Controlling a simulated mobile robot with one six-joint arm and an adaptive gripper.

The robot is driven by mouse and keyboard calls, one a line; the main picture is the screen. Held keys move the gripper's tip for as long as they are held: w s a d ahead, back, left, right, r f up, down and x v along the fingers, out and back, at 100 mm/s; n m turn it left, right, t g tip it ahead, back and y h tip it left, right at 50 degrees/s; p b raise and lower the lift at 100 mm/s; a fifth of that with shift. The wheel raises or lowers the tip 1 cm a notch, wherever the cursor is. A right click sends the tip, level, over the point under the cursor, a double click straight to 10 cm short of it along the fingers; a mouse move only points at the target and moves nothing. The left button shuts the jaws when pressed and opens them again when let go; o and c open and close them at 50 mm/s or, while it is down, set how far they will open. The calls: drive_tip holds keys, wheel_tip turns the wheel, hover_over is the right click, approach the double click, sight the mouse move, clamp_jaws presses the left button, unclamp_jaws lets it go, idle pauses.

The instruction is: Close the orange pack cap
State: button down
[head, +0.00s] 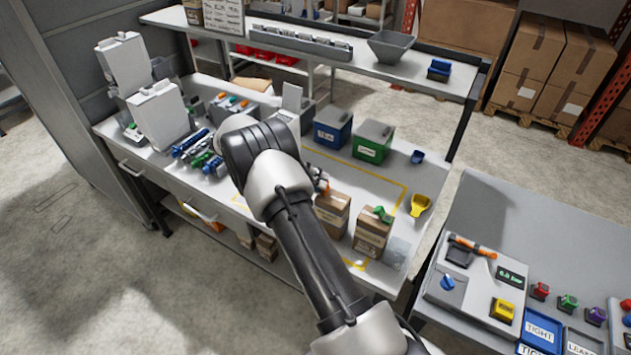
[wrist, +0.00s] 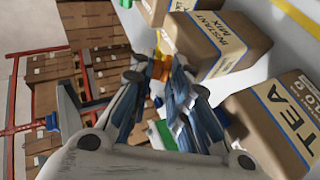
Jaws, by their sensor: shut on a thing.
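The orange cap (wrist: 159,69) sits between my fingertips at the top of a brown paper pack labelled INSTANT MIX (wrist: 207,46). My gripper (wrist: 160,77) is shut on the cap. In the head view my arm hides most of the gripper, and only a small bit of the orange cap (head: 325,187) shows above the pack (head: 332,214). I cannot tell whether the cap is open or closed. A second brown pack labelled TEA (wrist: 284,122) stands beside it, with a green cap (head: 383,214) on top in the head view.
A blue bin (head: 333,130) and a green bin (head: 372,143) stand behind the packs. A yellow scoop (head: 420,205) and a blue scoop (head: 417,157) are to the right. White dispensers (head: 158,115) stand at the left. Yellow tape marks mostly bare bench behind the packs.

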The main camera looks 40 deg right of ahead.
drive_tip(key=c, duration=1.7)
unclamp_jaws()
drive_tip(key=shift+o, duration=0.2)
drive_tip(key=shift+w, duration=0.1)
drive_tip(key=v, duration=0.8)
drive_tip(key=shift+o, duration=0.4)
